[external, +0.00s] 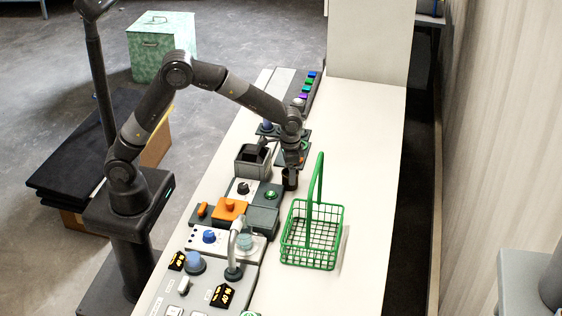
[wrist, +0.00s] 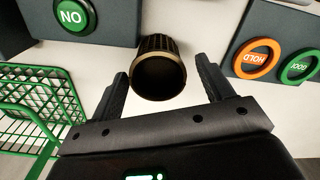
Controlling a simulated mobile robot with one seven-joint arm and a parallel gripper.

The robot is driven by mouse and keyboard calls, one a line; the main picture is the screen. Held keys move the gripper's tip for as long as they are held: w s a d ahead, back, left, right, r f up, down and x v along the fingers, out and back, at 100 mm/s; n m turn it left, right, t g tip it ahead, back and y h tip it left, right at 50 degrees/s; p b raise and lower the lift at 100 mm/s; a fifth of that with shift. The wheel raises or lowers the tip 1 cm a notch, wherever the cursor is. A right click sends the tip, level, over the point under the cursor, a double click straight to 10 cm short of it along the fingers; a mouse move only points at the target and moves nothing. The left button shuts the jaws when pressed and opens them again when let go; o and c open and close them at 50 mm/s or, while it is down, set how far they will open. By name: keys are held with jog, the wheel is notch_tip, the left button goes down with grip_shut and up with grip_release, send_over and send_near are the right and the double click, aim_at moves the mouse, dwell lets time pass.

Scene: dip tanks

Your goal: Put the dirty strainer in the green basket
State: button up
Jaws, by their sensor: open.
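A dark, ribbed cup-shaped strainer (wrist: 158,75) stands on the white counter in the wrist view, its round mouth toward the camera. It shows as a small black cylinder (external: 290,180) in the external view, just under my gripper (external: 292,164). My gripper (wrist: 162,72) is open, with one finger on each side of the strainer in the wrist view. I cannot tell whether the fingers touch it, nor how dirty it is. The green wire basket (external: 287,246) with its tall handle stands on the counter nearer the camera; its mesh also shows at left in the wrist view (wrist: 70,88).
A row of dark and grey units with buttons lines the counter's left side, including a grey open box (external: 252,165) and an orange block (external: 229,209). A curved tap (external: 235,240) rises near the basket.

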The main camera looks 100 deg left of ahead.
notch_tip(320, 180, down, 4)
jog(key=shift+d+f, duration=0.1)
jog(key=shift+f, duration=0.1)
jog(key=c, duration=1.2)
jog(key=shift+o, duration=0.2)
jog(key=shift+w+r, duration=0.1)
